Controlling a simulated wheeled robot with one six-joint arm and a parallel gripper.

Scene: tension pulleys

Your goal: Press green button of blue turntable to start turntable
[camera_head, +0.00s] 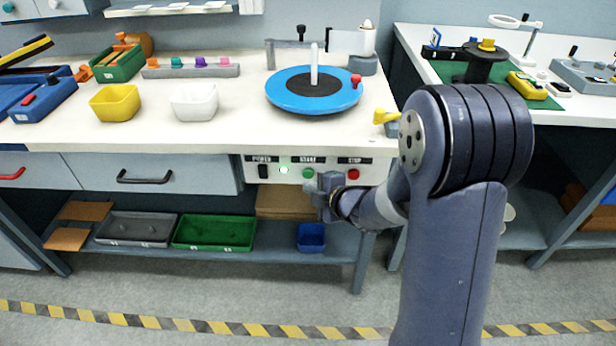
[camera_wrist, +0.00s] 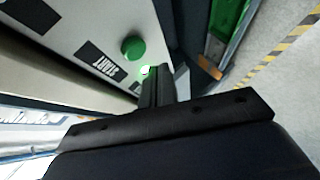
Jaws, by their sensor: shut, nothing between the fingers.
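The blue turntable (camera_head: 314,90) lies on the white bench top, with a black centre, a white upright post and a red knob on its right edge. Below it, the front panel (camera_head: 325,171) carries POWER, START and STOP labels. The green START button (camera_head: 308,172) is round; it also shows large in the wrist view (camera_wrist: 132,47). A lit green lamp (camera_head: 283,170) is left of it. The red STOP button (camera_head: 353,174) is to its right. My gripper (camera_head: 318,192) is shut and empty, just below and in front of the green button; whether it touches cannot be told.
A black power switch (camera_head: 263,171) is at the panel's left. The lower shelf holds a green tray (camera_head: 214,232), a grey tray (camera_head: 137,229) and a small blue bin (camera_head: 311,237). A yellow part (camera_head: 386,116) sits at the bench's front edge. The floor in front is clear.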

